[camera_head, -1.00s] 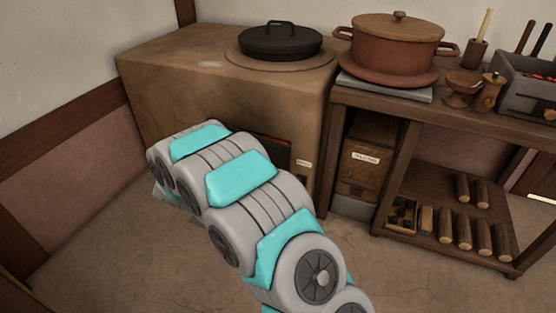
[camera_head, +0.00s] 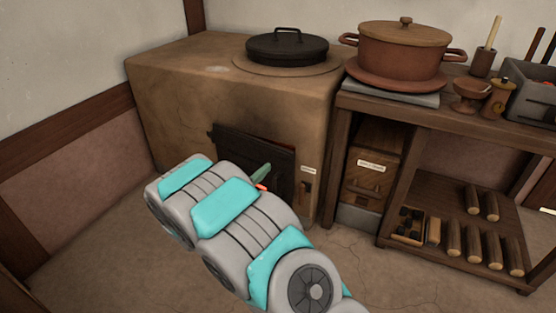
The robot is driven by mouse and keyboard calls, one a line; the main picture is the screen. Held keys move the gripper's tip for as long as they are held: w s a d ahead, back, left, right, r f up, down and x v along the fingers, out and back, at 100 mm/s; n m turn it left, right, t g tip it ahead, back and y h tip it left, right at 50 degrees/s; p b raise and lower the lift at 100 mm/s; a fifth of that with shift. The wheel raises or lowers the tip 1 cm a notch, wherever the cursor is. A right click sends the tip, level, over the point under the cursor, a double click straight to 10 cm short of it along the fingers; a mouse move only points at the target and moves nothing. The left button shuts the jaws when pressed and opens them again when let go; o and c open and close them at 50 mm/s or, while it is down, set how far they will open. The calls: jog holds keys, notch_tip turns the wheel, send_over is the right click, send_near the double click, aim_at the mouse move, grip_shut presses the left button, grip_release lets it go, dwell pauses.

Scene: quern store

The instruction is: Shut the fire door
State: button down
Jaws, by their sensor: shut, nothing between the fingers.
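The dark fire door (camera_head: 240,145) is on the front of the clay stove (camera_head: 165,88), across its fire opening. A brownish strip shows above its top edge; I cannot tell whether it is flush or slightly ajar. Its lower part is hidden behind my arm. What looks like my gripper (camera_head: 262,180), a green piece with an orange-red tip, shows just past my arm, in front of the door's right part. It looks shut and empty, mostly hidden; I cannot tell whether it touches the door.
A black lidded pot (camera_head: 287,48) sits on the stove top. A small pale label (camera_head: 308,170) is right of the door. To the right stand a wooden drawer box (camera_head: 370,165) and a shelf table (camera_head: 440,112) with logs below. Floor at the left is clear.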

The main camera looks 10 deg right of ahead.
aim_at(284, 152)
jog(key=b+x, duration=0.1)
jog(key=x, duration=0.7)
jog(key=shift+d, duration=0.1)
jog(key=shift+w+d+r+p, duration=0.1)
jog(key=shift+w+d+p, duration=0.1)
jog(key=shift+p, duration=0.4)
jog(key=p+x, duration=0.3)
jog(key=p, duration=0.1)
jog(key=shift+w+d+p, duration=0.15)
jog(key=shift+d+p, duration=0.05)
jog(key=shift+p, duration=0.15)
jog(key=shift+w+r, duration=0.1)
jog(key=shift+w, duration=0.15)
jog(key=shift+d+r, duration=0.1)
jog(key=shift+s, duration=0.1)
